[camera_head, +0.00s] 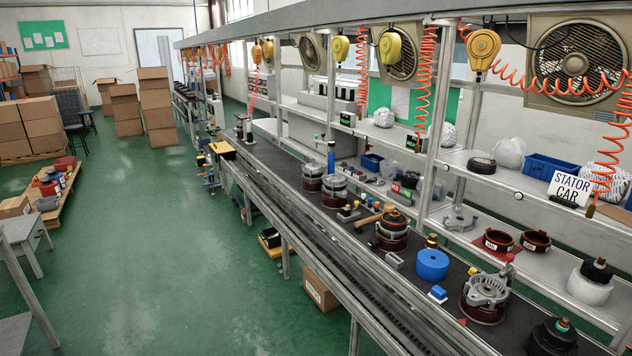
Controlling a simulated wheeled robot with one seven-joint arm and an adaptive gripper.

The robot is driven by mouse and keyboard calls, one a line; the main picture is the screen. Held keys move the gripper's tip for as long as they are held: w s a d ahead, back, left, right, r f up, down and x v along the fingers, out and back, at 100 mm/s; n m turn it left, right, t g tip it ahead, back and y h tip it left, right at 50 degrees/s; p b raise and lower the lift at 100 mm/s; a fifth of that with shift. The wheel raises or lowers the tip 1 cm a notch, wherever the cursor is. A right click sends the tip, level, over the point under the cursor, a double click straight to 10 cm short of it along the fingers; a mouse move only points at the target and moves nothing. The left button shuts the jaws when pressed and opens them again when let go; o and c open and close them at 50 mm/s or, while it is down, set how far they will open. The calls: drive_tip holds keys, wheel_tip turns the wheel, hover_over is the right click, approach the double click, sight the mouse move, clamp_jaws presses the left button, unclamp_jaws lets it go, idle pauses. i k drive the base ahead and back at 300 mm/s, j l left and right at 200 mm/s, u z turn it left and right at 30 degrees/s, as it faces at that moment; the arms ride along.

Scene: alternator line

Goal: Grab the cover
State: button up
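My gripper is not in view. No item is labelled as the cover, so I cannot tell for certain which one it is. A silver metal housing piece with openings (487,289) sits on a dark reddish-brown round part (482,311) at the near right of the workbench. Another grey metal piece of similar shape (459,221) lies on the lower shelf. Farther along the bench, similar silver pieces (334,182) top other round brown parts. All stand free, with no gripper touching them.
The long workbench (300,207) also holds a blue cylinder (432,264), a hammer (377,217) and a black part (551,338). Shelves with reddish-brown rings (497,240) stand behind. Orange coiled hoses (427,85) hang above. The green floor (180,240) at left is open; cardboard boxes (155,100) stand farther back.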

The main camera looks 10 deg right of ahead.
sight(479, 165)
drive_tip(key=i+j, duration=0.1)
drive_tip(key=i, duration=0.9)
drive_tip(key=i+l+z, duration=0.15)
drive_tip(key=i+z, duration=0.4)
drive_tip(key=z, duration=0.25)
drive_tip(key=i+z, duration=0.4)
drive_tip(key=i+j+z, duration=0.15)
drive_tip(key=z, duration=0.25)
drive_tip(key=i, duration=0.05)
